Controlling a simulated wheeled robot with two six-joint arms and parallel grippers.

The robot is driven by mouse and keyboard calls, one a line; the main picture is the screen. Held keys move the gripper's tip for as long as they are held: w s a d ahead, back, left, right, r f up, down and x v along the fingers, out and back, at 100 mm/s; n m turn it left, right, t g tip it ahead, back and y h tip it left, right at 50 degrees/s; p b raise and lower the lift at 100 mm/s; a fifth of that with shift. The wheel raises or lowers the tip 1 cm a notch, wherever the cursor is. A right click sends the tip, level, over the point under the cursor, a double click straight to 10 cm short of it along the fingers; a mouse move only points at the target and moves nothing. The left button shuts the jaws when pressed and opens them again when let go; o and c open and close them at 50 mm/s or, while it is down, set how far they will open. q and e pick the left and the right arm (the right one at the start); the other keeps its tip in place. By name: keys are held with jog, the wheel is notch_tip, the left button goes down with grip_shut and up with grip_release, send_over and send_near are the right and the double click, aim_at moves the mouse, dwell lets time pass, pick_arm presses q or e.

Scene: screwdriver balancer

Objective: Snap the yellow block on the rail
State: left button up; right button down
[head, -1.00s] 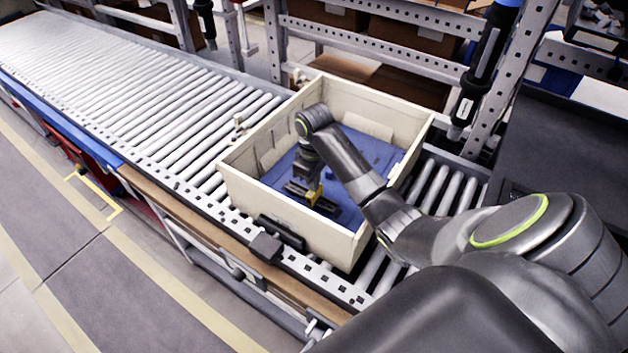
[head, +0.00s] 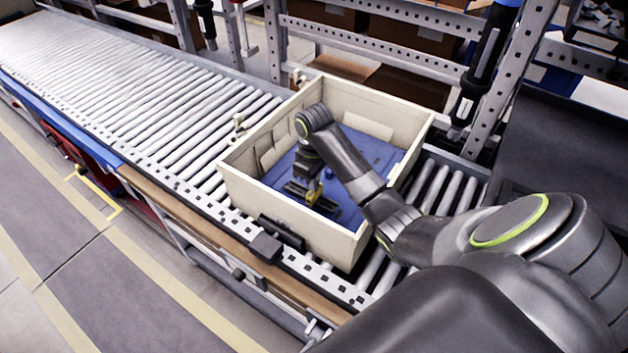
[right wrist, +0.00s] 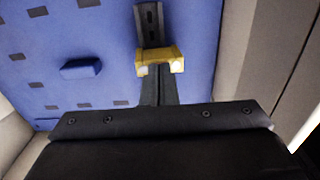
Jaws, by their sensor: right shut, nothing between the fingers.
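The yellow block (right wrist: 160,61) sits across the dark slotted rail (right wrist: 150,22) in the right wrist view. I cannot tell whether it is fully seated. In the head view the block (head: 313,193) shows small, low in the bin, over the dark rail (head: 326,206). My right gripper (right wrist: 160,92) is shut and empty, with its fingers right at the near side of the block. I cannot tell whether they touch it. Its wrist hides part of the bin in the head view. My left gripper is not in view.
A cream bin (head: 242,196) with a blue floor panel (head: 372,150) surrounds my right gripper, its walls close by. The bin stands on a roller conveyor (head: 140,95). A small blue raised piece (right wrist: 81,68) lies left of the rail. A screwdriver (head: 484,65) hangs at the right.

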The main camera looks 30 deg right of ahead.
jog(key=shift+f, duration=0.3)
jog(key=shift+s+a+f, duration=0.15)
jog(key=shift+s+f, duration=0.2)
jog(key=shift+f, duration=0.15)
dwell(0.5)
jog(key=r+p, duration=0.2)
jog(key=shift+w+r+p, duration=0.1)
jog(key=shift+w+p, duration=0.2)
jog(key=shift+r+p, duration=1.5)
jog(key=shift+p, duration=0.2)
